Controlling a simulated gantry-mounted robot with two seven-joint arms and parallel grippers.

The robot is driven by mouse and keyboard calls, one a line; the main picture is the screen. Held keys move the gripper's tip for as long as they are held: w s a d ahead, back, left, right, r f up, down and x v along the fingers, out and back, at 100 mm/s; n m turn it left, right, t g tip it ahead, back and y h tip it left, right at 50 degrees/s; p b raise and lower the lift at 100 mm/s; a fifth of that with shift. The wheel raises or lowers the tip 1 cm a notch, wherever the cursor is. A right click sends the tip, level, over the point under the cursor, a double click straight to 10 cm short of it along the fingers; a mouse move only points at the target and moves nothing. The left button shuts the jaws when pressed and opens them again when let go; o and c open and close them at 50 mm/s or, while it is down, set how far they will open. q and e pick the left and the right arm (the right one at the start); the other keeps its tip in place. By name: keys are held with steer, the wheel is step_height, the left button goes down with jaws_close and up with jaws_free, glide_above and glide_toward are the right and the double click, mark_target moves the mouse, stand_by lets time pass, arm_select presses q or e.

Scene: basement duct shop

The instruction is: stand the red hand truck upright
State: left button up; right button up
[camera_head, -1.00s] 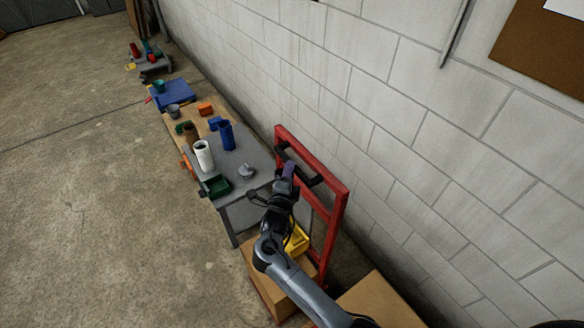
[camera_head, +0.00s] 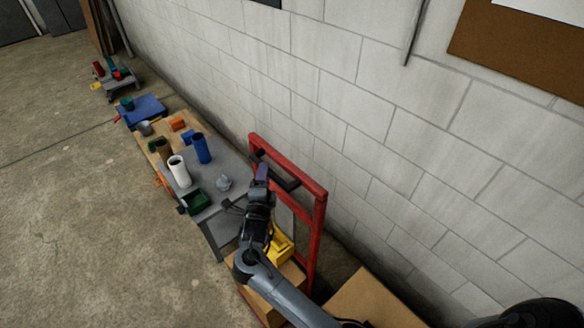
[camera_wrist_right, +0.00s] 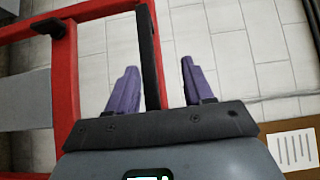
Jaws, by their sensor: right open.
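The red hand truck (camera_head: 318,225) stands close beside the block wall, its frame roughly upright; I cannot tell its exact tilt. It also fills the left of the right wrist view (camera_wrist_right: 66,75). A black handle bar (camera_wrist_right: 149,50) on it runs between the purple fingers of my right gripper (camera_wrist_right: 158,68). The fingers are open, with a visible gap on each side of the bar. In the head view my right gripper (camera_head: 262,172) is at the upper part of the frame, and my arm hides part of the truck. My left gripper is not in view.
A yellow bin (camera_head: 281,246) and a cardboard box (camera_head: 272,299) are low at the truck. Another box (camera_head: 372,302) is to the right. The floor further left is clear.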

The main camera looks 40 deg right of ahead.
step_height(320, 180, up, 2)
steer(key=shift+r, duration=0.1)
steer(key=o, duration=0.6)
steer(key=s+r, duration=0.1)
steer(key=s+d+r, duration=0.1)
steer(key=s+r, duration=0.1)
steer(key=shift+d, duration=0.35)
steer(key=s+d+r, duration=0.2)
steer(key=s, duration=0.1)
steer(key=s+d+r+b, duration=0.1)
steer(key=s+r, duration=0.1)
steer(key=shift+s, duration=0.2)
steer(key=shift+c, duration=0.2)
steer(key=shift+s+d+r, duration=0.3)
steer(key=shift+s+d, duration=0.35)
steer(key=shift+d, duration=0.05)
steer(key=c, duration=0.6)
steer(key=shift+o, duration=0.2)
steer(key=shift+s+f, duration=0.15)
steer(key=shift+f, duration=0.05)
steer(key=shift+c, duration=0.3)
